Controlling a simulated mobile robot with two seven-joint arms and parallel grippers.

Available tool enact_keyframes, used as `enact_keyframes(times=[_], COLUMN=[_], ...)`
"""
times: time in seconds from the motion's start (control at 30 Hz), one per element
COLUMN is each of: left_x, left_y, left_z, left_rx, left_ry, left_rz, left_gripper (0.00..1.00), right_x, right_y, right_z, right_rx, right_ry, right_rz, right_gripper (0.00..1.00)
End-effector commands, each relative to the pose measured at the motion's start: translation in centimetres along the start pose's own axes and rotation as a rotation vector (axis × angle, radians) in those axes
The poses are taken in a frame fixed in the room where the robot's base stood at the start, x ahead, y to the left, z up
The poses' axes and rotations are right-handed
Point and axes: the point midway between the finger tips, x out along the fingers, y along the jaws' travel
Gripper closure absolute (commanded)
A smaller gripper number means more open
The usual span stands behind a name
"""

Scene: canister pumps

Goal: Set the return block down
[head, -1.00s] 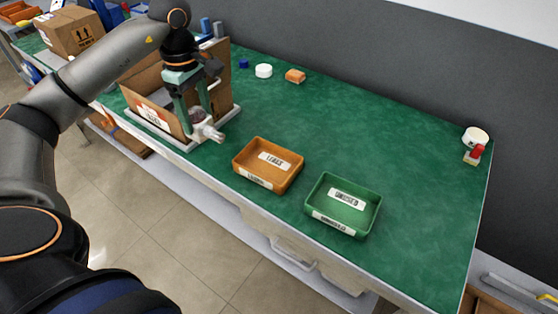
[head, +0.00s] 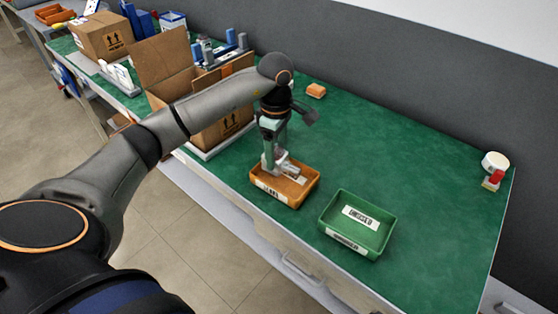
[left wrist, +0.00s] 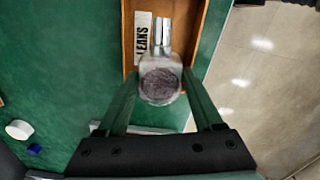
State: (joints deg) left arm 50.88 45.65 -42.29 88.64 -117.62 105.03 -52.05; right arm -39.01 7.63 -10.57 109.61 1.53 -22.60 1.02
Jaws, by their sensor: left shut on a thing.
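My left gripper (head: 274,160) is shut on a small clear canister pump (left wrist: 160,76) with a grey metal nozzle and a dark round end. In the head view the canister pump (head: 291,168) is at the orange LEAKS tray (head: 311,187); I cannot tell whether it touches the tray floor. In the left wrist view the nozzle points into the tray (left wrist: 198,38), beside the LEAKS label. A small red-and-white block (head: 492,181) stands at the far right of the table. No piece is clearly marked as the return block. My right gripper is out of view.
A green labelled tray (head: 330,222) sits right of the orange one. An open cardboard box (head: 165,58) stands on a white base to the left. The green tabletop (head: 420,150) is mostly clear.

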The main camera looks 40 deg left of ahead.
Motion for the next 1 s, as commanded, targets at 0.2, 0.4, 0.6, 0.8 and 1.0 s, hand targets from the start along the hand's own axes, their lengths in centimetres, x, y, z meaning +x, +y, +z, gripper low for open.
enact_keyframes(times=[0.2, 0.4, 0.6, 0.8, 1.0], left_x=[2.7, 3.7, 4.0, 4.0, 4.0], left_y=[0.1, 0.3, 0.2, 0.2, 0.2], left_z=[0.6, 0.6, 0.6, 0.6, 0.6], left_rx=[0.000, 0.002, 0.002, 0.001, 0.001], left_ry=[-0.001, -0.001, 0.000, 0.000, 0.000], left_rz=[-0.004, 0.003, 0.002, 0.000, 0.000], left_gripper=[1.00, 1.00, 1.00, 0.18, 0.18], right_x=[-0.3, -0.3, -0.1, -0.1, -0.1], right_y=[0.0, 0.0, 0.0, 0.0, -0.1], right_z=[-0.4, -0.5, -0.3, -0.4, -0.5], right_rx=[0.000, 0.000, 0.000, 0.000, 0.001], right_ry=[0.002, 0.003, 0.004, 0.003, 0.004], right_rz=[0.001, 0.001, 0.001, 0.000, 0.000], right_gripper=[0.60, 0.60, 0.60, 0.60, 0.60])
